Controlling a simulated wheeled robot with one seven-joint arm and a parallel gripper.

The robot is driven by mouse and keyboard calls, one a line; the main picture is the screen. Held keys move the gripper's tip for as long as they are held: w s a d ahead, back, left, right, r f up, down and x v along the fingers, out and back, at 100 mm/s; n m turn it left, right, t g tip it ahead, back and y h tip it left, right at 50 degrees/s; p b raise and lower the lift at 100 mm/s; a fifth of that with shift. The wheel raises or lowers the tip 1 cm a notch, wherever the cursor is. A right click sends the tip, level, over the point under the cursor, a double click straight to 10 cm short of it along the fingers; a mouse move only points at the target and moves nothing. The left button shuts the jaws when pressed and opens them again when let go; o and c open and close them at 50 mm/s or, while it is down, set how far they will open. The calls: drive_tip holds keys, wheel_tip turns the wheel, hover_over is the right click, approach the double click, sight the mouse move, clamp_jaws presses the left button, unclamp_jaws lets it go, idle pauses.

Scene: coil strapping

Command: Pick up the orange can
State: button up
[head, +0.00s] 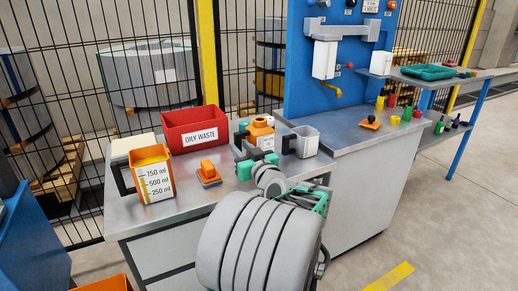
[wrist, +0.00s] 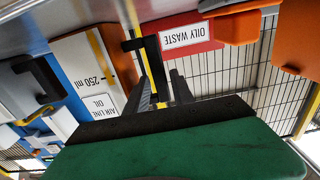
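The orange can (head: 260,131) stands upright on the grey bench in the head view, with a white label on its front. My gripper (head: 254,155) is in front of it and partly covers its lower part. In the wrist view, my gripper (wrist: 161,82) shows two dark fingers with a gap between them, so it is open. I see no can held between them. A white panel marked 250 ml (wrist: 90,72) with an orange edge shows left of the fingers; I cannot tell whether it belongs to the can.
A red OILY WASTE bin (head: 193,128) stands behind left. A grey jug (head: 305,141) is close on the can's right. An orange-knobbed block (head: 208,174) and a measuring jug (head: 153,174) stand to the left. A blue tool board (head: 305,85) rises behind right.

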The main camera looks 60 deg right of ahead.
drive_tip(key=x, duration=0.5)
drive_tip(key=shift+w+d+r, duration=0.15)
drive_tip(key=shift+w+r, duration=0.05)
drive_tip(key=shift+w, duration=0.1)
drive_tip(key=shift+c, duration=0.2)
clamp_jaws()
drive_tip(key=shift+r, duration=0.1)
idle(0.8)
